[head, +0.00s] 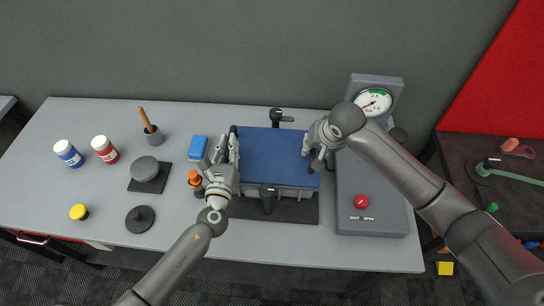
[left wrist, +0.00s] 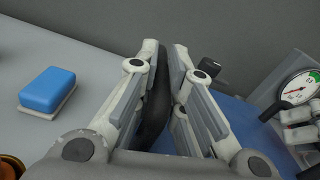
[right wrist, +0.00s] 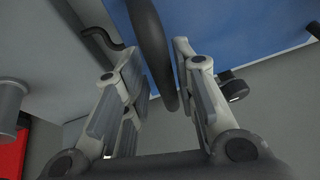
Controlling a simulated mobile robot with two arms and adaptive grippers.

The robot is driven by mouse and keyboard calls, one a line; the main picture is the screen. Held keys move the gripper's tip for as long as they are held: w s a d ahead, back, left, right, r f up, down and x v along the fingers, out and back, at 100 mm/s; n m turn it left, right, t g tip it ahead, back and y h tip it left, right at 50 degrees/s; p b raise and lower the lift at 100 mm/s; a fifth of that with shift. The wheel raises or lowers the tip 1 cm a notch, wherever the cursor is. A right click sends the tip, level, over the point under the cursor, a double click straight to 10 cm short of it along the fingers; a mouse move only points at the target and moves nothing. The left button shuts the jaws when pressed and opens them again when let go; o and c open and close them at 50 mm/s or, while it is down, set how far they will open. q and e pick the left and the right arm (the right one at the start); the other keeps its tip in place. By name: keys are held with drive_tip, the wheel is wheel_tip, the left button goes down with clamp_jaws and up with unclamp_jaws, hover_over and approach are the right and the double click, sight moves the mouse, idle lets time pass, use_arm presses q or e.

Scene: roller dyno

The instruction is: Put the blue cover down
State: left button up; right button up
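The blue cover (head: 275,155) is a flat blue panel over a grey box (head: 290,208); I cannot tell whether it touches the box or hangs just above it. It has a black handle on each side. My left gripper (head: 233,142) is at its left edge, shut on the black left handle (left wrist: 157,90). The cover also shows in the right wrist view (right wrist: 220,30). The seam under the cover is mostly hidden.
Black clamps stand at the front (head: 267,197) and back (head: 277,117) of the box. A grey console (head: 370,215) with a red button and gauge stands close right.

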use_arm(q)
drive_tip(key=shift+o, duration=0.2)
drive_tip(key=shift+r, duration=0.15)
use_arm(e)
drive_tip(key=shift+a, duration=0.15)
drive_tip(key=shift+s, duration=0.1)
drive_tip(key=shift+r, duration=0.2)
use_arm(q)
drive_tip(key=s+a, duration=0.1)
drive_tip(key=s, duration=1.1)
use_arm(e)
drive_tip(key=v, duration=1.1)
drive_tip(key=shift+s+r, duration=0.25)
drive_tip(key=shift+r, duration=0.05)
use_arm(q)
drive_tip(key=shift+f, duration=0.2)
